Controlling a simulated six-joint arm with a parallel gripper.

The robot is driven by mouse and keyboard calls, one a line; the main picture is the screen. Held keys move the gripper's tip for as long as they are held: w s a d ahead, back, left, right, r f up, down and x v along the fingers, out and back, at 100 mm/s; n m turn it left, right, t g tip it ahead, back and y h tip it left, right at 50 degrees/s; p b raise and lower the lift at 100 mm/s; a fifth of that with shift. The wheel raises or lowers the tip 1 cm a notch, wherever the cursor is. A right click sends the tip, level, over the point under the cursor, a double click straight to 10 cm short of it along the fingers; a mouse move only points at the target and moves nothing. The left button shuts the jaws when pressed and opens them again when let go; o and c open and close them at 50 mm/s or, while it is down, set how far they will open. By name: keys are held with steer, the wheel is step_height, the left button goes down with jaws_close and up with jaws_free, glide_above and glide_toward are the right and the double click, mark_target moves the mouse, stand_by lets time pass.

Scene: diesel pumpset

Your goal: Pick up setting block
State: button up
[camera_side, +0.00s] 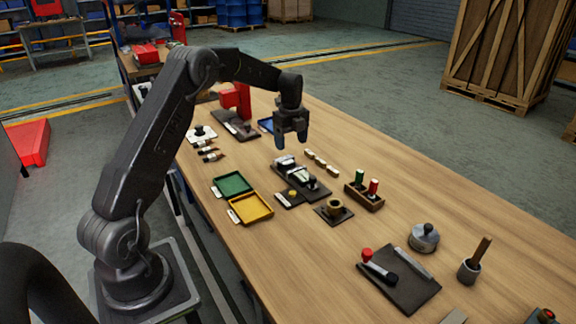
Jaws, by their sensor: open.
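My gripper (291,138) points down over the middle of the wooden table, with its two fingers apart and nothing between them. A short row of small cream blocks (320,162) lies on the table a little below and right of it in the picture. A dark fixture (296,174) with pale and silver parts on top stands just left of that row. I cannot tell for sure which of these pieces is the setting block. My gripper appears above the tabletop and touches none of them.
A green tray (232,184) and a yellow tray (251,208) lie to the left. A wooden holder (364,196) with green and red items stands to the right. A red press (237,98) stands behind my gripper.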

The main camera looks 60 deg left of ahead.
mark_target(290, 163)
step_height(290, 163, down, 2)
steer(key=shift+f, duration=0.25)
steer(key=f, duration=0.4)
steer(key=shift+s+d+f, duration=0.1)
steer(key=shift+s+d, duration=0.25)
steer(key=shift+s, duration=0.05)
steer(key=shift+f, duration=0.45)
steer(key=c, duration=1.2)
steer(key=shift+r, duration=0.1)
